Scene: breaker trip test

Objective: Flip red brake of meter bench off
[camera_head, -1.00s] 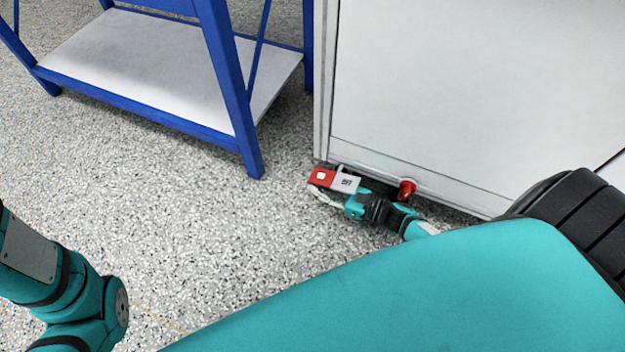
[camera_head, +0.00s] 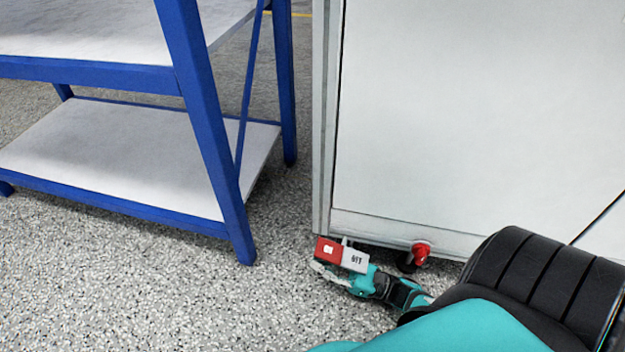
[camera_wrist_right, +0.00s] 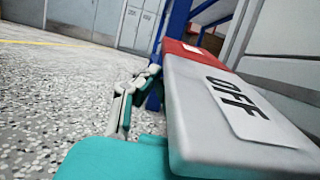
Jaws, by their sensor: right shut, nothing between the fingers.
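A flat pedal-like piece (camera_head: 341,254), red at one end and light grey with an "OFF" label at the other, is low by the front corner of the white meter bench (camera_head: 470,120). In the right wrist view it fills the right side (camera_wrist_right: 215,100), with the label towards me and the red end farther off. My right gripper (camera_head: 318,267) is low beside this piece, its fingers shut and empty. In the wrist view the fingers (camera_wrist_right: 152,72) are just left of the piece; I cannot tell whether they touch. My left gripper is out of view.
A red knob-like part (camera_head: 421,252) sits at the bench's lower edge, right of the pedal. A blue-framed shelf (camera_head: 215,150) with light boards stands to the left. Speckled floor (camera_head: 150,290) is clear in front of the shelf.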

